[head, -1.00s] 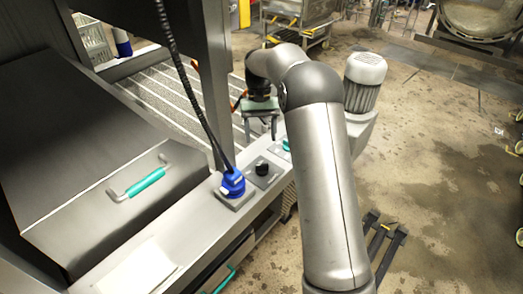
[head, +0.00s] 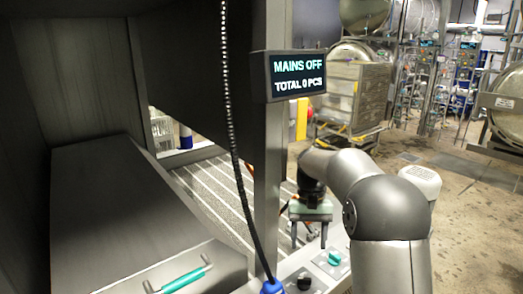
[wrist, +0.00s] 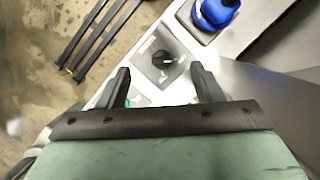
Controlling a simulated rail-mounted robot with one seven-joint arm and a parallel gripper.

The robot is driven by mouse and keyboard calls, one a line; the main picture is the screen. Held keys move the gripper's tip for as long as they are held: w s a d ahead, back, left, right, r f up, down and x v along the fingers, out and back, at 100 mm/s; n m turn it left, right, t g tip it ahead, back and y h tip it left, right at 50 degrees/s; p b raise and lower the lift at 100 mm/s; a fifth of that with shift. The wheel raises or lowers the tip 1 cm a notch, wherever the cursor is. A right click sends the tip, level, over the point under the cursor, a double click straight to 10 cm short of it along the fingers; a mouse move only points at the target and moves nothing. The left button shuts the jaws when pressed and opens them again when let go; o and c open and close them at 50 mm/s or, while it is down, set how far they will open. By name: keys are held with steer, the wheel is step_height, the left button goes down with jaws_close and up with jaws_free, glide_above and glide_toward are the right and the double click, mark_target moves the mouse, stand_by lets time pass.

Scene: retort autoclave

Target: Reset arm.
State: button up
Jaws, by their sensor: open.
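My gripper (head: 309,236) hangs at the end of my bent arm, above the control ledge at the machine's front. Its two fingers are apart with nothing between them. In the wrist view my gripper (wrist: 163,90) also shows open, with a black rotary knob (wrist: 163,60) on a grey plate below and beyond the fingertips. The black knob (head: 304,281) shows in the head view near the bottom edge, with a teal knob (head: 334,257) to its right. The blue plug (head: 271,287) on the coiled black cable is partly cut off by the bottom edge.
A display (head: 297,75) on the machine post reads "MAINS OFF" and "TOTAL 0 PCS". A steel cover with a teal handle (head: 183,280) lies at left. A slatted conveyor (head: 215,188) runs behind the post. Steel vessels stand at the back; open floor lies right.

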steer(key=s+f+t, duration=0.1)
steer(key=s+t, duration=0.1)
steer(key=s, duration=1.2)
steer(key=s+f+n+t, duration=0.1)
steer(key=s+t, duration=0.1)
steer(key=s, duration=1.3)
steer(key=shift+s+a+f, duration=0.15)
steer(key=shift+s+f, duration=0.05)
steer(key=shift+f, duration=0.2)
